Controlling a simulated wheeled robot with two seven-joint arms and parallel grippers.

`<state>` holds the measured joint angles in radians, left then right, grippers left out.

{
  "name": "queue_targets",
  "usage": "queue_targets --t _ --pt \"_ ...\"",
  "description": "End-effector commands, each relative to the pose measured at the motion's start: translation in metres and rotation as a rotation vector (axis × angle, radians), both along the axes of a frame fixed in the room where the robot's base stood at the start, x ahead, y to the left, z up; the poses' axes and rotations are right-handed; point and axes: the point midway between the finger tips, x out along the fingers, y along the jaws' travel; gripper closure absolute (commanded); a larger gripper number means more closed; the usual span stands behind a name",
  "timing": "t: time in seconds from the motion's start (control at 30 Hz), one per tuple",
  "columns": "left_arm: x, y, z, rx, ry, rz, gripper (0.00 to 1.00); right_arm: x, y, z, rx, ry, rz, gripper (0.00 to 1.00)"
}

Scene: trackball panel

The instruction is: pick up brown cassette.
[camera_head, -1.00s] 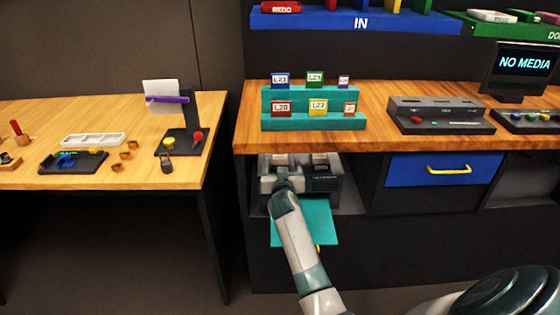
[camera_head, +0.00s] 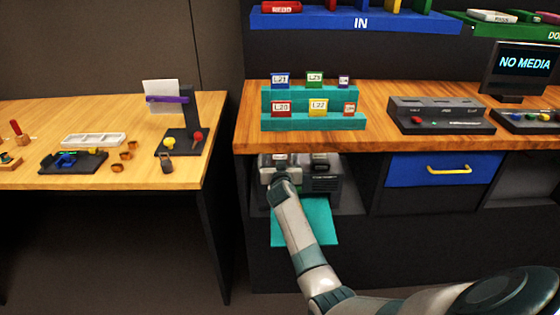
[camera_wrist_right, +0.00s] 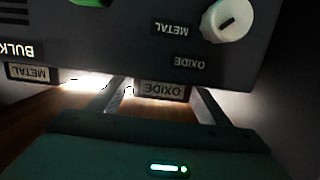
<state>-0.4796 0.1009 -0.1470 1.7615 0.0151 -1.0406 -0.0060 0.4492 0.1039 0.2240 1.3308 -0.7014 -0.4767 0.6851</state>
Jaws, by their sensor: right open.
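I see nothing held. My left gripper is not in view.
The teal rack (camera_head: 313,123) stands on the wooden counter above the cubby. A teal flap (camera_head: 320,232) hangs below the machine. A blue drawer (camera_head: 415,170) is to the right. The machine's white knob (camera_wrist_right: 228,20) is close ahead.

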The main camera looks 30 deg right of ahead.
Motion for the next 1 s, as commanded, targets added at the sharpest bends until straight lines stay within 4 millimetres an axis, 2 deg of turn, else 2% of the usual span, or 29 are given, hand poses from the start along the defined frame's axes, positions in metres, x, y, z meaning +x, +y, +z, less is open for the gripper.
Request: queue_targets --t 0.17,0.3,0.37,0.77,1.0 --pt "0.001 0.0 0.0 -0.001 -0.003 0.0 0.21 0.0 0.0 0.0 0.0 0.0 0.0 0.3" --pt "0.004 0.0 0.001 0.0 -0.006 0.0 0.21 0.0 0.0 0.0 0.0 0.0 0.0 0.63" --pt "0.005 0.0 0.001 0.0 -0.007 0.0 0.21 0.0 0.0 0.0 0.0 0.0 0.0 0.76" --pt "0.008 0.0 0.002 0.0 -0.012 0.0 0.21 0.0 0.0 0.005 -0.001 -0.002 0.0 0.76" --pt "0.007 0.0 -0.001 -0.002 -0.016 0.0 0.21 0.0 0.0 0.028 -0.001 -0.004 0.0 0.76"
